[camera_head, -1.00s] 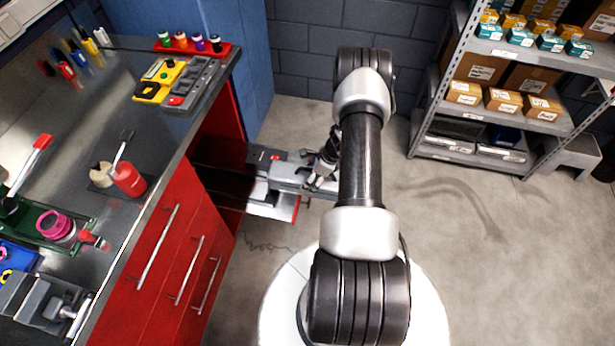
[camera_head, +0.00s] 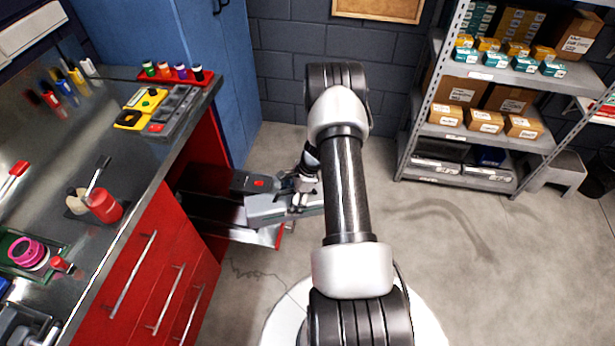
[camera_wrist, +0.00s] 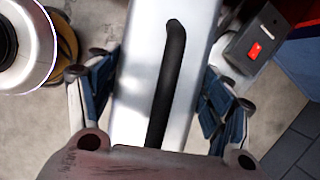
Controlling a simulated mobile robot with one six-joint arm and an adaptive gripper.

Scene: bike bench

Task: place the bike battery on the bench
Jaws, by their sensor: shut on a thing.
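The bike battery (camera_head: 266,209) is a long silver-grey block with a black strip along one face. In the head view it is at the open drawer (camera_head: 268,237), covering part of it. My gripper (camera_head: 305,184) is shut on it near its right end. In the wrist view the battery (camera_wrist: 140,70) lies between the two blue-padded fingers of my gripper (camera_wrist: 158,95). Whether its underside is clear of the drawer is hard to tell. The bench (camera_head: 130,205) is at the left, with a grey metal top above red drawer fronts.
A dark box with a red switch (camera_head: 251,183) is beside the battery at the drawer. Near the bench edge are a red bottle rack (camera_head: 190,79), a yellow-and-grey tool tray (camera_head: 160,112) and a red cup (camera_head: 104,206). Shelves (camera_head: 465,130) stand right.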

